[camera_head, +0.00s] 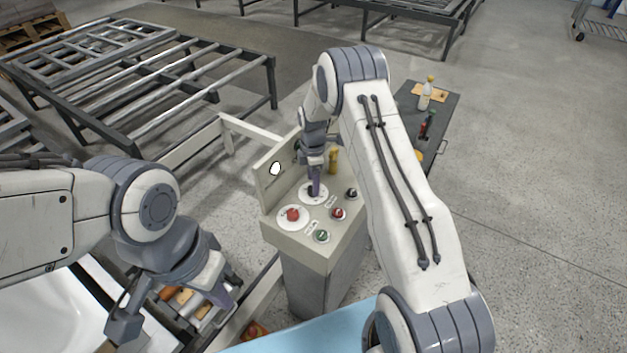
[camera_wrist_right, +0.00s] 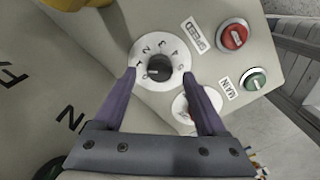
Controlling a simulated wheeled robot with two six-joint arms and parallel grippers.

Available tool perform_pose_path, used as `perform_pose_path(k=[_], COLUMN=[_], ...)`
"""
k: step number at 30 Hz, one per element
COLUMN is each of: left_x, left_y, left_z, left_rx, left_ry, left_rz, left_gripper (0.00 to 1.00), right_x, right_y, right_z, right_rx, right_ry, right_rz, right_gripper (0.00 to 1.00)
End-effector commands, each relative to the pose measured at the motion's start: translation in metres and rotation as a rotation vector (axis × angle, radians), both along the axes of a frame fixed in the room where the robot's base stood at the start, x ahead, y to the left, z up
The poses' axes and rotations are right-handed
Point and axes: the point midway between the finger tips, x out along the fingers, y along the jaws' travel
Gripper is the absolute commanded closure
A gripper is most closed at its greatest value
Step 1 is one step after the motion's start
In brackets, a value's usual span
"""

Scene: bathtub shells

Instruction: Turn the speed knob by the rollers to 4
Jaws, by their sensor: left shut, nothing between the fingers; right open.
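The knob's setting is too small to read surely. In the head view my right gripper (camera_head: 315,188) points down over the dial and largely hides the knob. My left gripper (camera_head: 222,297) is shut and empty at the lower left, away from the panel.
A raised back plate (camera_head: 275,178) stands behind. Roller frames (camera_head: 185,85) lie at the upper left.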

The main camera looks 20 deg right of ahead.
Motion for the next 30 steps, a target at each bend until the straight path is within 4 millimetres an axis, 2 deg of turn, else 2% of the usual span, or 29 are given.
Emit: perform_pose_path(k=[6,14,15,17,18,21,30], left_x=[0.0,0.0,0.0,0.0,0.0,0.0,0.0], left_y=[0.0,0.0,0.0,0.0,0.0,0.0,0.0], left_z=[0.008,0.008,0.008,0.008,0.008,0.008,0.004], left_rx=[0.0,0.0,0.0,0.0,0.0,0.0,0.0], left_ry=[0.0,0.0,0.0,0.0,0.0,0.0,0.0], left_rz=[-0.001,-0.001,-0.001,-0.001,-0.001,-0.001,-0.001], left_gripper=[1.0,1.0,1.0,1.0,1.0,1.0,1.0], right_x=[0.001,0.001,0.001,0.0,0.0,0.0,0.001], right_y=[0.0,0.0,0.0,0.0,0.0,0.0,0.0], right_z=[-0.018,-0.02,-0.02,-0.02,-0.02,-0.02,-0.021], right_rx=[0.0,0.0,0.0,0.0,0.0,0.0,0.0], right_ry=[-0.001,-0.002,-0.002,-0.002,-0.002,-0.002,-0.002], right_rz=[0.0,-0.001,-0.001,-0.001,-0.001,-0.001,-0.031], right_gripper=[0.26,0.26,0.3,0.53,0.68,1.0,1.0])
